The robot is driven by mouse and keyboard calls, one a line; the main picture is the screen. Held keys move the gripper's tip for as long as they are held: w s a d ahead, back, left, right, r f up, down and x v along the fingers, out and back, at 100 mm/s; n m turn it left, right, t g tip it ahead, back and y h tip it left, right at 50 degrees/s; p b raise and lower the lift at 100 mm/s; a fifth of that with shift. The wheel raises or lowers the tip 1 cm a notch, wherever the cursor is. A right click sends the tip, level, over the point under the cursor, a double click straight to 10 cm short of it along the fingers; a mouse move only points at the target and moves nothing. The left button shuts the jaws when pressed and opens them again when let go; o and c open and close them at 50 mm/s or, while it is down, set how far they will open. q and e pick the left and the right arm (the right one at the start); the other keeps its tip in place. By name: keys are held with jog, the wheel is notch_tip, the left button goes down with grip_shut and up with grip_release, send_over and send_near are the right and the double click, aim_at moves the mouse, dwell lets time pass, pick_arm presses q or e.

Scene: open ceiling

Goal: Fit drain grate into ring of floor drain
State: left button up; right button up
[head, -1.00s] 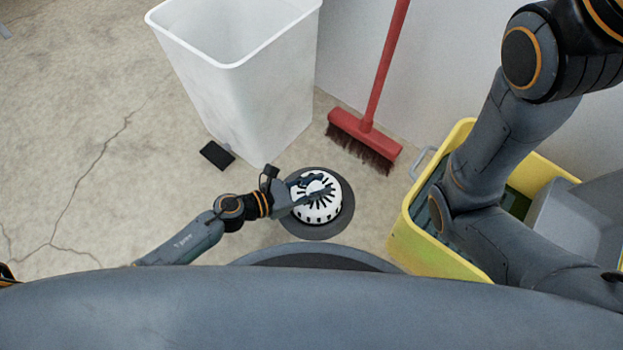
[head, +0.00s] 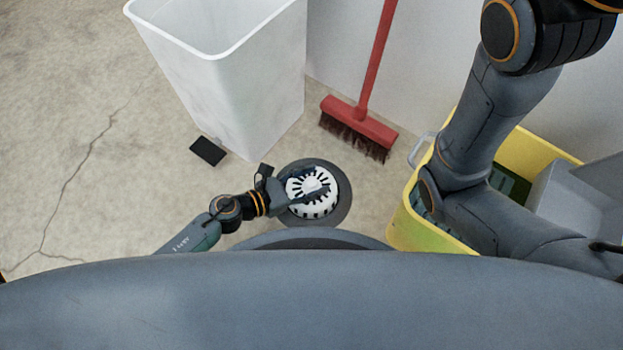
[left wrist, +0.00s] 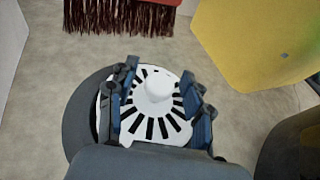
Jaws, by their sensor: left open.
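The white slotted drain grate (head: 311,203) has a round knob on top and sits at the dark ring of the floor drain (head: 341,213). I cannot tell whether it is seated level in the ring. My left gripper (head: 309,184) is open, with its fingers over the grate near the knob. In the left wrist view the grate (left wrist: 152,127) lies between the two blue-grey fingers (left wrist: 157,100), and the dark ring (left wrist: 84,125) shows mostly to its left. The knob stands between the fingers with gaps beside it. My right gripper is out of view.
A white bin (head: 225,80) stands behind the drain, with a dark flat square (head: 207,151) by its base. A red broom (head: 360,122) leans on the wall. A yellow mop bucket (head: 413,226) stands to the right, beneath my right arm. Cracked floor at left is clear.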

pick_arm(q)
jog(key=shift+a+r, duration=0.1)
jog(key=shift+r, duration=0.2)
jog(key=p+v, duration=0.3)
jog(key=v, duration=0.8)
jog(key=shift+s+a+p, duration=0.25)
jog(key=shift+a+p, duration=0.05)
jog(key=shift+p, duration=0.05)
